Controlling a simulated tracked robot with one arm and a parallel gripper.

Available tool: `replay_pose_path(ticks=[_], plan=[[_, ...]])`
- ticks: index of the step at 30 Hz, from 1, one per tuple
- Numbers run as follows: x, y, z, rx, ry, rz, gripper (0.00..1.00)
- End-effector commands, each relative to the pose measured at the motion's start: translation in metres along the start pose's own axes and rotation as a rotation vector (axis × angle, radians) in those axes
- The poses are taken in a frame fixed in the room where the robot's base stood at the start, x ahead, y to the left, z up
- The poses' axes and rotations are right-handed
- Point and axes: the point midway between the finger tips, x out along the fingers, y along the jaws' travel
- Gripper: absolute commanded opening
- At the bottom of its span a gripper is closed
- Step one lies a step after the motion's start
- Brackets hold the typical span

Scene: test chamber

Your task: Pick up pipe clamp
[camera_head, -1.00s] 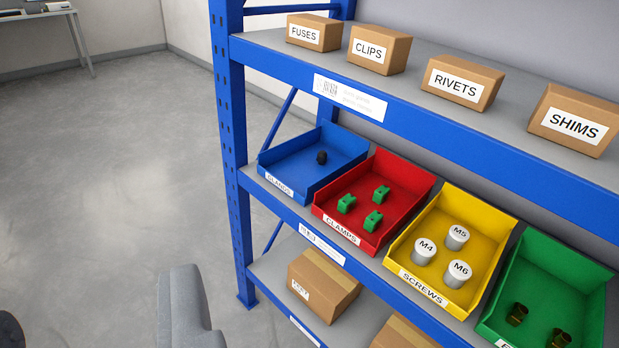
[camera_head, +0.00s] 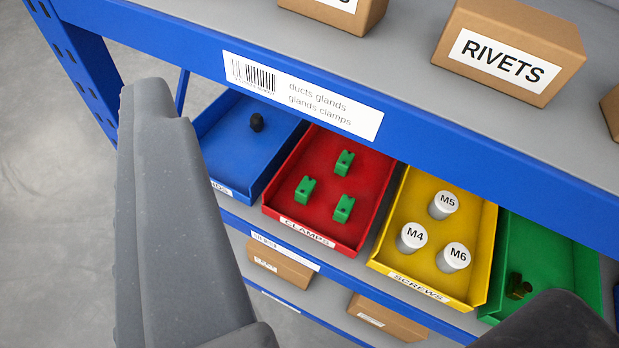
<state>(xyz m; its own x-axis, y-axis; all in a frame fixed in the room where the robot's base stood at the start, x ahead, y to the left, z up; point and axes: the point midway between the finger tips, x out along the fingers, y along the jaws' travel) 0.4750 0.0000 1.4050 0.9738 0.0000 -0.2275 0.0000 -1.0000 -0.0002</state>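Three small green clamps lie apart in the red bin (camera_head: 375,175) labelled CLAMPS: one at the back (camera_head: 344,163), one at the front left (camera_head: 305,190) and one at the front right (camera_head: 344,208). My gripper (camera_head: 350,200) shows as a long grey finger at the left and a dark part cut off at the lower right. The two are wide apart with nothing between them. The gripper is open and in front of the shelf, not touching the clamps.
The blue shelf edge (camera_head: 440,145) runs above the bins. A blue bin (camera_head: 235,150) with a dark piece stands left of the red one. A yellow bin (camera_head: 420,265) with three labelled cylinders and a green bin (camera_head: 545,245) stand right. Boxes sit above and below.

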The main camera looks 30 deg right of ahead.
Motion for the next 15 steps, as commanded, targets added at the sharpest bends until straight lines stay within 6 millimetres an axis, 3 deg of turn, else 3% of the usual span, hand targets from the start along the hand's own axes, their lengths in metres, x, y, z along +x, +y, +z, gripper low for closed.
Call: replay_pose_path(ticks=[4,6,8,11,15], plan=[[0.000,0.000,0.000,0.000,0.000,0.000,0.36],[0.001,-0.001,0.000,0.001,0.000,-0.003,0.53],[0.006,-0.005,0.000,0.005,0.004,-0.015,0.53],[0.029,-0.011,0.003,0.027,0.022,-0.065,0.53],[0.086,-0.039,0.011,0.117,0.082,-0.146,0.53]])
